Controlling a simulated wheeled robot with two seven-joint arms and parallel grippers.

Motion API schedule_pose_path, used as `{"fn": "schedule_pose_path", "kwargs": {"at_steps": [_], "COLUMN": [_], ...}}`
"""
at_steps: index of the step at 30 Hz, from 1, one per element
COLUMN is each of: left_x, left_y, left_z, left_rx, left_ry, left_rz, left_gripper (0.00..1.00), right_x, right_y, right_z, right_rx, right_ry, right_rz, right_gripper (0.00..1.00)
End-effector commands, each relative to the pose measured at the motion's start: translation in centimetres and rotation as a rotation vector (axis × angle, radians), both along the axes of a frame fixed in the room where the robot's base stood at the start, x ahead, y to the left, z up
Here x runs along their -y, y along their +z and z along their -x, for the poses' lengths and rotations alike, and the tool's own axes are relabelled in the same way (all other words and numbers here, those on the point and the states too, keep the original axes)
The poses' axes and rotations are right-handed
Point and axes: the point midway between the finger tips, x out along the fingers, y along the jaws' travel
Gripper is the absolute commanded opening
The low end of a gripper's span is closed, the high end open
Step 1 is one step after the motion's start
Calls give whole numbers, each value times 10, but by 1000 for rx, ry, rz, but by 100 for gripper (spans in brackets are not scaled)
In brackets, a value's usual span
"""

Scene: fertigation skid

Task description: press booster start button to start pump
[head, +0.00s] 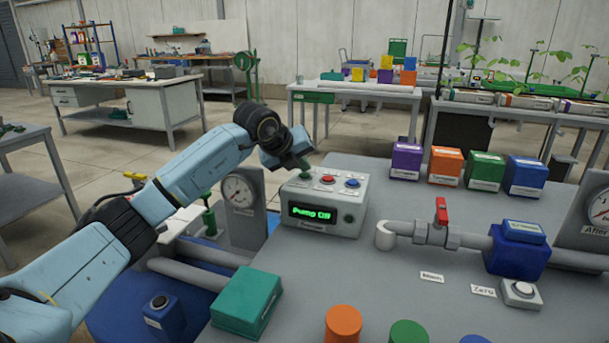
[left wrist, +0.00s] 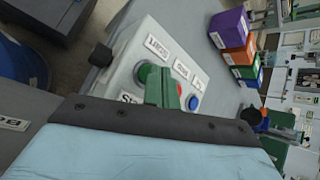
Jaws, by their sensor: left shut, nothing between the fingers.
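The pale grey booster control box (head: 350,217) stands on the grey skid top. Its lit green display (head: 310,215) reads "Pump Off". On its sloped top are a green button (head: 305,177), a red button (head: 327,180) and a blue button (head: 352,183). My left gripper (head: 303,166) is shut and empty, its tips just above or at the green button; I cannot tell whether they touch. In the left wrist view, the shut fingers (left wrist: 161,88) partly cover the green button (left wrist: 145,72), with the red button (left wrist: 179,89) and blue button (left wrist: 193,103) beyond. My right gripper is out of view.
A pressure gauge (head: 240,193) stands left of the box. A pipe with a red-handled valve (head: 441,212) lies to its right. Coloured boxes (head: 446,166) line the back of the skid. A teal block (head: 247,303) and orange cylinder (head: 342,324) are in front.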

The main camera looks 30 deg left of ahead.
Motion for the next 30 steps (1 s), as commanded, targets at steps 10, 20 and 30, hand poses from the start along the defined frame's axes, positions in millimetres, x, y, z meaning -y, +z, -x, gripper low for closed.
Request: {"fn": "schedule_pose_path", "kwargs": {"at_steps": [10,20,30], "left_x": [0,0,0], "left_y": [-4,-8,-8], "left_z": [0,0,0], "left_rx": [0,0,-1], "left_ry": [0,0,0], "left_rz": [0,0,0], "left_gripper": [0,0,0], "right_x": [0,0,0], "right_y": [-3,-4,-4], "right_z": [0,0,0], "right_rx": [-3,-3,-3], "right_ry": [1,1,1], "right_rz": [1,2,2], "right_gripper": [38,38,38]}}
